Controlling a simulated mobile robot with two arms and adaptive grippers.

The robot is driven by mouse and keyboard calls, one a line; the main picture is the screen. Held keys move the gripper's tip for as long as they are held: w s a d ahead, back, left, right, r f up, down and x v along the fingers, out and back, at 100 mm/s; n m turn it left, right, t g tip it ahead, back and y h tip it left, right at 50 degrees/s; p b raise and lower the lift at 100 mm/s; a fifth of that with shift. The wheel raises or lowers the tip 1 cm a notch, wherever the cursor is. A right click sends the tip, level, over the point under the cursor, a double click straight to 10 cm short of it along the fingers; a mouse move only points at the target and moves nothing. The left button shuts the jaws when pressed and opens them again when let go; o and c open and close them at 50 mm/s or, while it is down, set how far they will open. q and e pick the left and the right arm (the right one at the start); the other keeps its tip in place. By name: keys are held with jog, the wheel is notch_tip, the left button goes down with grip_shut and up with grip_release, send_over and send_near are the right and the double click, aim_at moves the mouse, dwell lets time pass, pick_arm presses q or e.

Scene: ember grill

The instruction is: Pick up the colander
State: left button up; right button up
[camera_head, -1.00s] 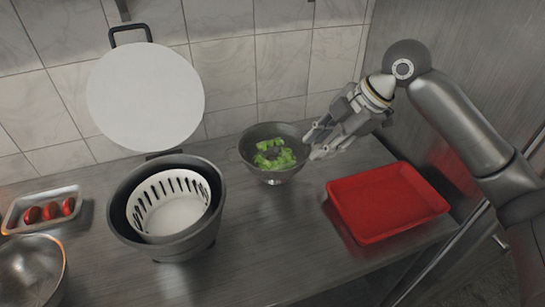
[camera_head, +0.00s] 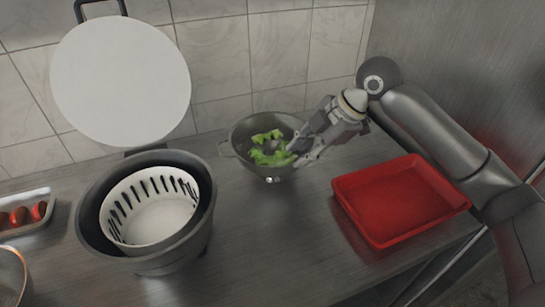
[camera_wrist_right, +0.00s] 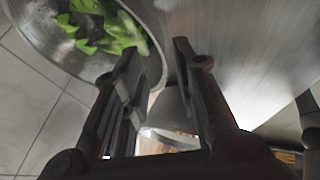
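The colander (camera_head: 245,163) is a grey metal bowl with green leaves (camera_head: 268,150) inside. It stands upright on the counter near the wall, in the middle of the head view. In the right wrist view the colander (camera_wrist_right: 52,48) fills the upper left. My right gripper (camera_head: 299,152) is at the colander's right side, with its fingertips at the rim. In the right wrist view the fingers (camera_wrist_right: 156,52) are apart, one over the bowl and one outside it, with the rim between them. Whether they touch the rim cannot be told. My left gripper is not in view.
A red tray (camera_head: 365,225) lies to the right of the colander. A dark pot with a white slotted basket (camera_head: 112,222) and a raised white lid (camera_head: 120,80) stands to the left. A small tray of red items (camera_head: 40,228) is at far left. The front middle counter is clear.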

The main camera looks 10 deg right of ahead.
aim_at(289, 163)
jog(key=shift+a+p+x, duration=0.2)
jog(key=shift+p+x, duration=0.45)
jog(key=shift+x, duration=2.45)
jog(key=shift+r, duration=0.2)
grip_shut()
